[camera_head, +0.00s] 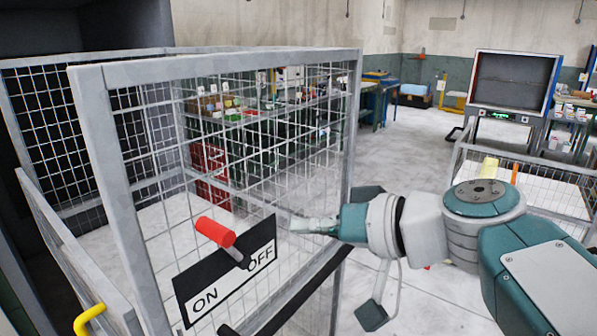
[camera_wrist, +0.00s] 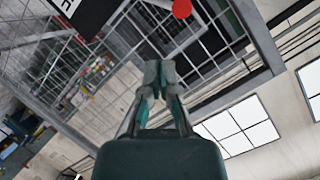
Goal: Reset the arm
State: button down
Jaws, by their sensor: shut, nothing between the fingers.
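My arm, in teal and white, reaches in from the right in the head view. My gripper (camera_head: 300,225) points left, close to the mesh cage panel. In the wrist view my gripper (camera_wrist: 160,68) shows with its fingertips together and nothing between them. A lever with a red handle (camera_head: 215,231) stands on a black and white ON/OFF plate (camera_head: 228,272) on the cage front, left of my gripper and apart from it. The red handle end also shows at the top of the wrist view (camera_wrist: 182,8).
The grey-framed mesh cage (camera_head: 215,63) fills the left and middle. A yellow handle (camera_head: 88,319) is at lower left. Shelves with small items (camera_head: 225,112) stand behind the mesh. A framed machine (camera_head: 514,85) and a low mesh enclosure are at right. Open floor (camera_head: 400,150) lies between.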

jog(key=s+d+f+m+g+h, duration=0.1)
jog(key=s+d+f+h, duration=0.3)
jog(key=f, duration=0.6)
jog(key=s+d+f+m+h, duration=0.2)
jog(key=s+d+f+h, duration=0.2)
jog(key=d+f+h, duration=0.4)
notch_tip(320, 180, down, 2)
jog(key=shift+s+d+f+m+g, duration=0.15)
jog(key=shift+d+m+g, duration=0.2)
jog(key=shift+d, duration=0.6)
